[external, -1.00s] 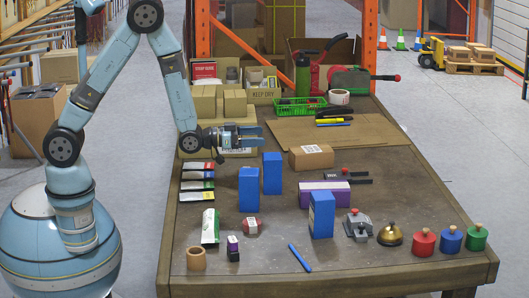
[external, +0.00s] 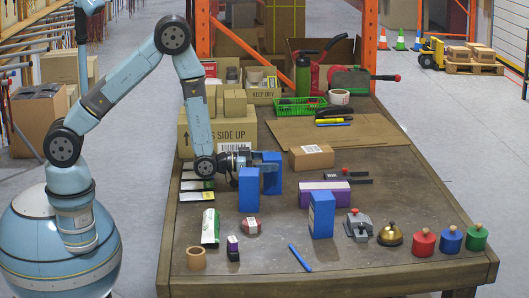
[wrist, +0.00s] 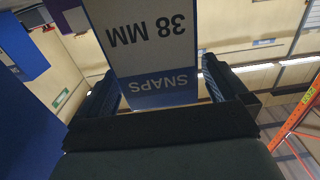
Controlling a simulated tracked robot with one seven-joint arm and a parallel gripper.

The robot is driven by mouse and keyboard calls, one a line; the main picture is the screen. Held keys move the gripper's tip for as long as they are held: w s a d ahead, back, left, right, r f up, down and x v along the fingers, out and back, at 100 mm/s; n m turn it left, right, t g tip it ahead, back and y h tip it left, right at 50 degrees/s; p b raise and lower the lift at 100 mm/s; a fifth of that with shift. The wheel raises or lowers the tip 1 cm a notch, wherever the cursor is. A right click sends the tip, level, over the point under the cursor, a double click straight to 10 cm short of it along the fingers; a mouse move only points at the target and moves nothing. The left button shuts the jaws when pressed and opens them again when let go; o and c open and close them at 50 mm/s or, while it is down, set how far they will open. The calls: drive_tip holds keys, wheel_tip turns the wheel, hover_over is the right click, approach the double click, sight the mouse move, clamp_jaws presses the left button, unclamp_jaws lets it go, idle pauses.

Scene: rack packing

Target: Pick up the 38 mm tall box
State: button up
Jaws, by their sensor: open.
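A blue box with a white panel printed "38 MM" and "SNAPS" (wrist: 152,58) fills the upper middle of the wrist view, its print upside down. My gripper (wrist: 165,92) is open, with one finger on each side of this box; I cannot tell whether they touch it. In the external view my gripper (external: 266,161) is low over the table, level with the top of the rear upright blue box (external: 271,182). Two other upright blue boxes stand nearby, one to the front left (external: 249,190) and one to the front right (external: 321,214).
A brown carton (external: 311,157) and a purple-and-white box (external: 324,193) lie to the right. Cartons (external: 236,131) are stacked behind the arm. A stapler-like grey device (external: 357,226), a bell (external: 390,235) and knobbed weights (external: 423,242) line the front right. The front middle has free room.

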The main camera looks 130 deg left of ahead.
sight(278, 160)
drive_tip(key=shift+x, duration=1.5)
drive_tip(key=c, duration=1.3)
drive_tip(key=shift+r, duration=0.1)
